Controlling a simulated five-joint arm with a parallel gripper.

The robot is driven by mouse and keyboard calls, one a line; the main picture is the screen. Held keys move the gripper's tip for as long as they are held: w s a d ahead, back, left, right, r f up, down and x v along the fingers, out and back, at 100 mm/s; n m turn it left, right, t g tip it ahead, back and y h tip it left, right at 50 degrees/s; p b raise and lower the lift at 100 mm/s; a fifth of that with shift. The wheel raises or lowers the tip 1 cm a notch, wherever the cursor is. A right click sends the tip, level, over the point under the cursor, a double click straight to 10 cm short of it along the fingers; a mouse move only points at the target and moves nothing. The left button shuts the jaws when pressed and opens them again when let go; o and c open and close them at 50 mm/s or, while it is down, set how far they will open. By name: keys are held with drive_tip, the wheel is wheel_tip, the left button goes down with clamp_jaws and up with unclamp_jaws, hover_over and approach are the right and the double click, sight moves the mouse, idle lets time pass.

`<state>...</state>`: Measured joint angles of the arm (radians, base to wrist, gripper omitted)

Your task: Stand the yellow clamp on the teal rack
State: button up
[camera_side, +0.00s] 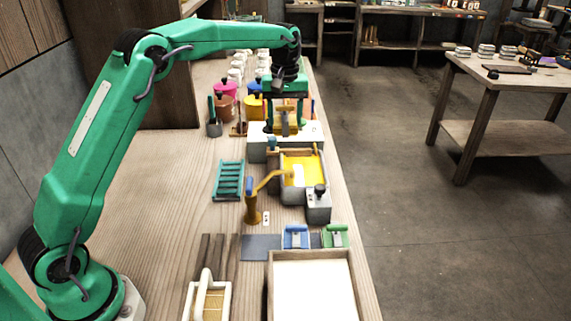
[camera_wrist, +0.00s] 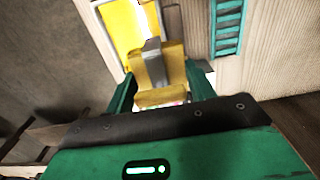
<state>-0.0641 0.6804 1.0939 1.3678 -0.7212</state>
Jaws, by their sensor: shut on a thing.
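The yellow clamp (camera_side: 285,118), with a grey piece on its face, is held between the fingers of my gripper (camera_side: 285,129). In the wrist view the clamp (camera_wrist: 146,68) sits between the two green fingers of my gripper (camera_wrist: 161,86), which are shut on it. It hangs above the far part of the bench, over a pale block. The teal rack (camera_side: 229,180), a ladder-like frame with several bars, lies on the bench nearer the side camera and to the left of the gripper. It also shows in the wrist view (camera_wrist: 228,27), at the upper right. The rack looks empty.
A vat with yellow contents (camera_side: 302,168) stands right of the rack. A brass-coloured post with an arm (camera_side: 252,208) stands close below the rack. Coloured pots (camera_side: 224,107) stand behind. Bare bench lies left of the rack.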

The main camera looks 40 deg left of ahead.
drive_tip(key=s+a, duration=1.1)
drive_tip(key=a, duration=0.1)
drive_tip(key=shift+a+f, duration=0.1)
drive_tip(key=shift+f, duration=7.55)
drive_tip(key=shift+f, duration=0.1)
drive_tip(key=o, duration=1)
wheel_tip(320, 180, up, 12)
drive_tip(key=shift+r, duration=0.15)
